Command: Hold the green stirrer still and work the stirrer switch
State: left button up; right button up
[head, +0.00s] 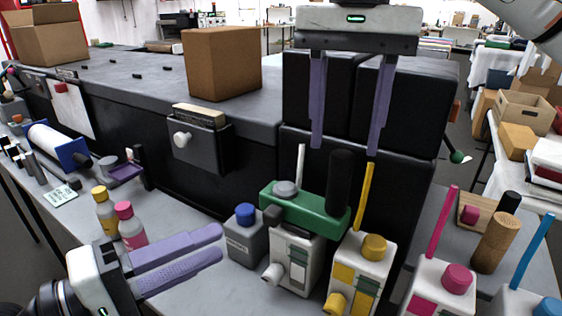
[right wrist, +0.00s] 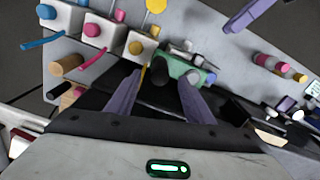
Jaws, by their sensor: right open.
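The green stirrer (head: 306,212) lies across the top of a white box-shaped unit (head: 293,262). It has an upright black cylinder (head: 340,185) and a grey round knob (head: 286,189); I cannot tell which part is the switch. It also shows in the right wrist view (right wrist: 178,72). My right gripper (head: 347,146) is open and empty, pointing down above and behind the stirrer; its fingers show in the right wrist view (right wrist: 160,78). My left gripper (head: 221,245) is left of the stirrer, fingers a little apart and empty, pointing right.
A white unit with a yellow cap (head: 375,246) stands close right of the stirrer, with pink-capped (head: 457,278) and blue-capped units beyond. Small bottles (head: 130,228) stand behind the left gripper.

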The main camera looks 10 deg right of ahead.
aim_at(339, 183)
notch_tip(339, 183, down, 9)
jog(key=shift+r, duration=0.15)
dwell(0.4)
